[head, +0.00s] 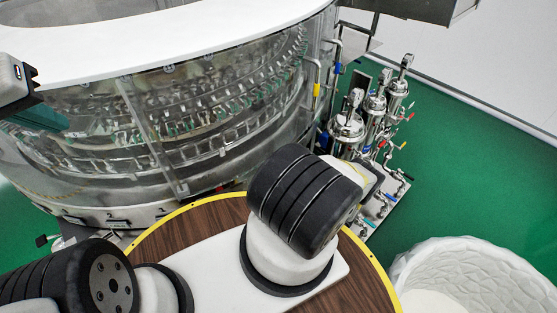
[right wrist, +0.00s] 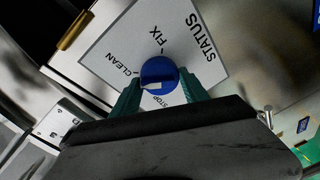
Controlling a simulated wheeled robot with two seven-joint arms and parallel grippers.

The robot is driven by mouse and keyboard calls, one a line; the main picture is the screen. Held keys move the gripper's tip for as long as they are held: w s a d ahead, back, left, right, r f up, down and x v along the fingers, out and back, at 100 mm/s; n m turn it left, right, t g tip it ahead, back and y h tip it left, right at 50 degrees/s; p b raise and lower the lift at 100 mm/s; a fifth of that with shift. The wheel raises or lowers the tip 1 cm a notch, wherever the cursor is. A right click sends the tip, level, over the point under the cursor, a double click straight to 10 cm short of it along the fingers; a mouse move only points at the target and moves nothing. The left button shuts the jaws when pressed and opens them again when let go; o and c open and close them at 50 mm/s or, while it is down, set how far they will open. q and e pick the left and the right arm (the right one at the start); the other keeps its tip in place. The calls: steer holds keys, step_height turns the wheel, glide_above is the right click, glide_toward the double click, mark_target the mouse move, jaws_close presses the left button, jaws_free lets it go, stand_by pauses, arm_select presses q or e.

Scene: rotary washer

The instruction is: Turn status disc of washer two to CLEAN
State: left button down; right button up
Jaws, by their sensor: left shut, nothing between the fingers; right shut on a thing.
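In the right wrist view, a round blue status disc (right wrist: 158,70) sits on a white label plate (right wrist: 205,65). STATUS, FIX, CLEAN and STOP are printed around it. CLEAN is on the disc's left, FIX above and STOP below. A pale mark shows on the disc's lower part; I cannot tell which word it points to. My right gripper (right wrist: 161,84) is shut on the disc, one green finger on each side. In the head view, my left gripper (head: 40,117) is shut and empty in front of the washer (head: 225,120) at the left edge. My right gripper is hidden there.
A round wooden tabletop with a yellow rim (head: 192,207) lies under my arm. Metal cylinders and piping (head: 375,105) stand right of the washer. A white ribbed tub (head: 475,265) is at lower right. Green floor (head: 445,160) is free between them.

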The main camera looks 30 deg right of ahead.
stand_by(0.4)
steer(key=o, duration=1.4)
steer(key=shift+c, duration=0.2)
steer(key=v, duration=0.8)
